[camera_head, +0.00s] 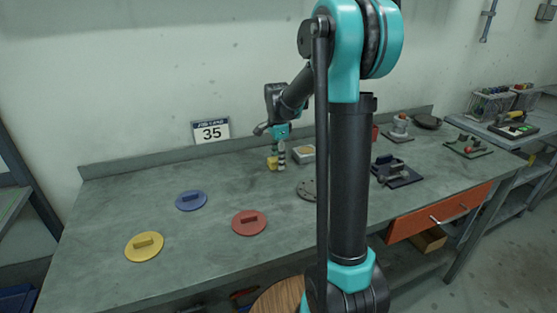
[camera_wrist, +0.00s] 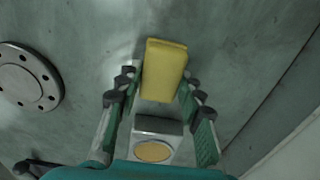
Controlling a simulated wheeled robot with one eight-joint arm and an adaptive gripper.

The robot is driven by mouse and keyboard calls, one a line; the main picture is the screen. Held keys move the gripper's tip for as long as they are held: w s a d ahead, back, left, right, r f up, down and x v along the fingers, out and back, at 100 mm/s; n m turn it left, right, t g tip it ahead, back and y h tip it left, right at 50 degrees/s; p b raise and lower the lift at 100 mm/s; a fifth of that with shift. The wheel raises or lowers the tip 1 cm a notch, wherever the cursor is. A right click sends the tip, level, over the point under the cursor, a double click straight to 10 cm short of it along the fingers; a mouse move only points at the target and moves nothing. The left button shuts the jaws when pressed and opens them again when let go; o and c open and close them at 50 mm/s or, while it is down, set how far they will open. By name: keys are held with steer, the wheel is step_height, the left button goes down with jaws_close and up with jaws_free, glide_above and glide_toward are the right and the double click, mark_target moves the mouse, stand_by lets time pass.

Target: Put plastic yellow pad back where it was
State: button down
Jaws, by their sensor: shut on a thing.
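The plastic yellow pad (camera_wrist: 163,70) is a small rectangular block. In the wrist view it sits between the fingertips of my gripper (camera_wrist: 159,87), with its far end sticking out past them. My gripper is shut on it. In the head view my gripper (camera_head: 277,161) points down near the back middle of the table, with the yellow pad (camera_head: 271,163) at its fingertips. The pad is low over the tabletop; I cannot tell whether it touches the surface.
A grey flange (camera_head: 308,189) lies right of my gripper and also shows in the wrist view (camera_wrist: 28,78). A pale box (camera_head: 302,153) stands close by. Yellow (camera_head: 144,247), blue (camera_head: 191,200) and red (camera_head: 249,223) handled discs lie left and front. Bare table (camera_head: 105,205) surrounds them.

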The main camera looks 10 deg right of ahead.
steer(key=c, duration=1)
jaws_free()
steer(key=shift+f, duration=0.1)
step_height(320, 180, up, 12)
steer(key=shift+a, duration=0.15)
